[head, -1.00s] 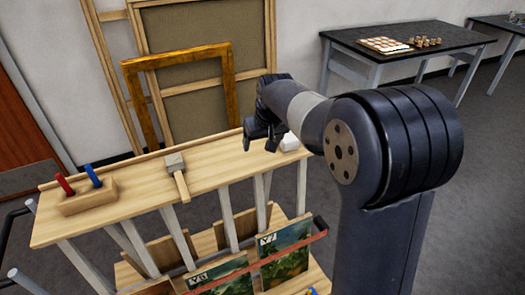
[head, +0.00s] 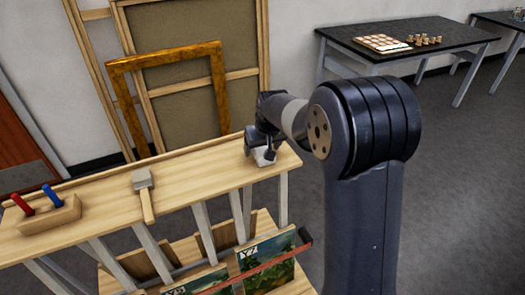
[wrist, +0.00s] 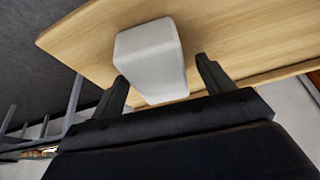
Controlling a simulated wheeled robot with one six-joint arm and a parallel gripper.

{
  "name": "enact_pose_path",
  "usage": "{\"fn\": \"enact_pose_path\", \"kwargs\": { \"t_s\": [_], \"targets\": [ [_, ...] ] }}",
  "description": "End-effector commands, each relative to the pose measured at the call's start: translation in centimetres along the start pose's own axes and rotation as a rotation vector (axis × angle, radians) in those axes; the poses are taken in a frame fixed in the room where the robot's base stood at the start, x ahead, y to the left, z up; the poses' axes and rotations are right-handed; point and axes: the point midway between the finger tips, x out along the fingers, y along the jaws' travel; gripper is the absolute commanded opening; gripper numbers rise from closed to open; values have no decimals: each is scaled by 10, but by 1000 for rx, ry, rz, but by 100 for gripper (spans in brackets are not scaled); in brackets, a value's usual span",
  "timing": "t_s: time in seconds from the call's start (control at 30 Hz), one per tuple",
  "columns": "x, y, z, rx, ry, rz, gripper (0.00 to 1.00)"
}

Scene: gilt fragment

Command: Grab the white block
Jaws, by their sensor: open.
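The white block (head: 264,157) sits on the right end of the wooden shelf top (head: 200,180). In the wrist view the white block (wrist: 150,58) stands just beyond and partly between the two dark fingers. My gripper (head: 259,148) is open above and around the near part of the block. In the wrist view my gripper (wrist: 160,80) has a finger on each side of the block's near end. I cannot tell whether either finger touches it. Part of the block is hidden by the gripper in the head view.
A brush (head: 144,190) lies on the shelf top, left of the block. A wooden holder (head: 50,219) with a red and a blue tool is at the far left. A gilt frame (head: 222,90) leans behind. A dark table (head: 400,55) stands at the back right.

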Motion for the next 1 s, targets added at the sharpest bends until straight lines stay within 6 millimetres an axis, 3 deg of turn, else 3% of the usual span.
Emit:
{"fn": "enact_pose_path", "kwargs": {
  "t_s": [0.8, 1.0],
  "targets": [
    [4, 0, 2, 0, 0, 0, 75],
    [4, 0, 2, 0, 0, 0, 59]
  ]
}}
